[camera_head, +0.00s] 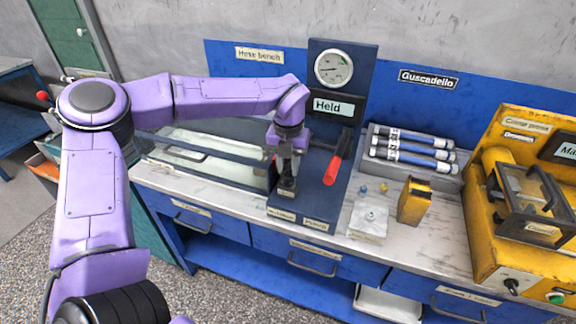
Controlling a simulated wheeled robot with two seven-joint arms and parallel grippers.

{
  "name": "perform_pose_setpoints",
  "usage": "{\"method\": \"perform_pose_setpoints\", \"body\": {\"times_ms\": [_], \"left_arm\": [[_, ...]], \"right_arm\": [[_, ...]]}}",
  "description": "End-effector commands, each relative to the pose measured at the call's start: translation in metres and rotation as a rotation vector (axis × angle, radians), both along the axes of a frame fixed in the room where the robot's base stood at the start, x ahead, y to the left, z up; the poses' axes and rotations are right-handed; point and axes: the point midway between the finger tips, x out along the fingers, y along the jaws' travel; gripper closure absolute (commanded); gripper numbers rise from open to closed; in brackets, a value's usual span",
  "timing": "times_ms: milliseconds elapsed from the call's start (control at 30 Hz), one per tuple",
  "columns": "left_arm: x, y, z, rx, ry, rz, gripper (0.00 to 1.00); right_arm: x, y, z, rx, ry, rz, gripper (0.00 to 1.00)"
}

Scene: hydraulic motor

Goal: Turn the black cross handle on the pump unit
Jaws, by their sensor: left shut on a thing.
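The pump unit (313,200) is a dark blue base with an upright back panel, standing on the bench. The panel has a round gauge and a label reading "Held". My left gripper (287,181) points down over the front left of the base. It is shut on the black cross handle (286,188), of which only a small dark part shows below the fingers; the cross shape is mostly hidden. A red-gripped lever (333,170) rises from the base to the right of my gripper. My right gripper is not in view.
A clear-sided tank (205,165) stands left of the unit. Blue drawers (305,250) line the bench front.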

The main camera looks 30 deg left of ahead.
Motion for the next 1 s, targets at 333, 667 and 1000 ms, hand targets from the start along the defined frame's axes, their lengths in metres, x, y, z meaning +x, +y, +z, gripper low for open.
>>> {"method": "perform_pose_setpoints", "body": {"times_ms": [333, 667, 1000], "left_arm": [[-0.002, 0.000, -0.004, -0.001, 0.009, 0.000, 0.55], [0.000, 0.000, 0.000, 0.000, 0.002, 0.000, 0.46], [0.001, 0.000, 0.067, 0.001, 0.001, 0.001, 0.46]], "right_arm": [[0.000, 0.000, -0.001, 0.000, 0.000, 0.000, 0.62], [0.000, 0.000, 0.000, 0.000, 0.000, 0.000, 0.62], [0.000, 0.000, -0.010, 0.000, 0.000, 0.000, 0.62]]}}
